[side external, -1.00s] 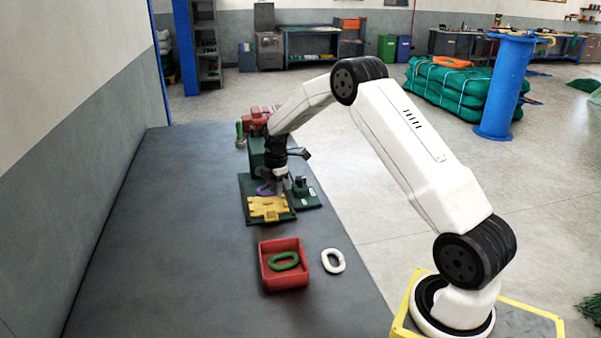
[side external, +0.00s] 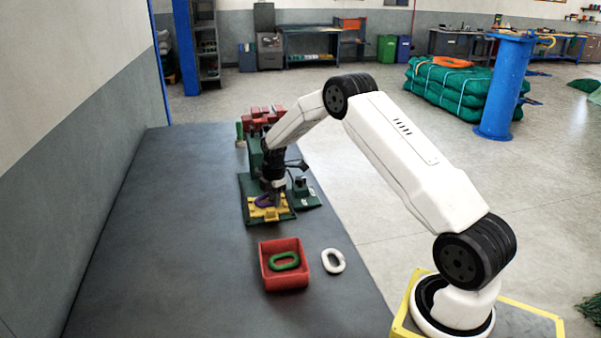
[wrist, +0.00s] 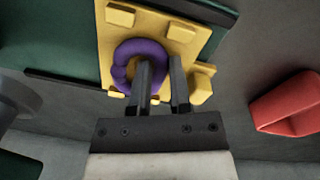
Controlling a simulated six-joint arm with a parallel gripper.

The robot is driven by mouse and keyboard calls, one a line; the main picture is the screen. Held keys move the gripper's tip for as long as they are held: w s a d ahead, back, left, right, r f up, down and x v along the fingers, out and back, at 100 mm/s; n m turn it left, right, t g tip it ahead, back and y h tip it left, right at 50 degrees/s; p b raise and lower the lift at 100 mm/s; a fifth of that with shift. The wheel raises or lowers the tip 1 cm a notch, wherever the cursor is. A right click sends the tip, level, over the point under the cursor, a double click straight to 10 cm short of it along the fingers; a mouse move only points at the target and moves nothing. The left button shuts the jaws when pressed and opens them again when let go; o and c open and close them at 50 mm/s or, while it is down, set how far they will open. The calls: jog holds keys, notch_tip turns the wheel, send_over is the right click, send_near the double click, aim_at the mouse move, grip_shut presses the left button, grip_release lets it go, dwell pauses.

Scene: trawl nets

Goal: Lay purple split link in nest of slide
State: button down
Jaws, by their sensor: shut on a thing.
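The purple split link (wrist: 126,60) is in my gripper (wrist: 160,85), which is shut on one side of its ring in the wrist view. The link is over the yellow slide (wrist: 175,35), among its raised blocks. I cannot tell whether it touches the slide or hangs just above it. In the side view the purple link (side external: 263,201) shows at the left of my gripper (side external: 277,200), over the yellow slide (side external: 268,215). The nest itself is hidden under the link and fingers.
The slide sits on a green base plate (side external: 248,190). A red tray (side external: 284,246) holding a green link (side external: 285,261) stands in front, with a white link (side external: 333,261) beside it. Red blocks (side external: 262,116) stand behind. The table's left side is clear.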

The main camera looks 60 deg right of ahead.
jog(key=shift+f, duration=0.3)
jog(key=shift+s+a+f, duration=0.1)
jog(key=shift+s+f, duration=0.1)
jog(key=shift+f, duration=0.3)
jog(key=c, duration=0.6)
grip_release()
jog(key=shift+o, duration=0.2)
jog(key=shift+a, duration=0.15)
jog(key=shift+w+r, duration=0.15)
jog(key=shift+r, duration=0.65)
notch_tip(320, 180, up, 12)
jog(key=shift+s, duration=0.3)
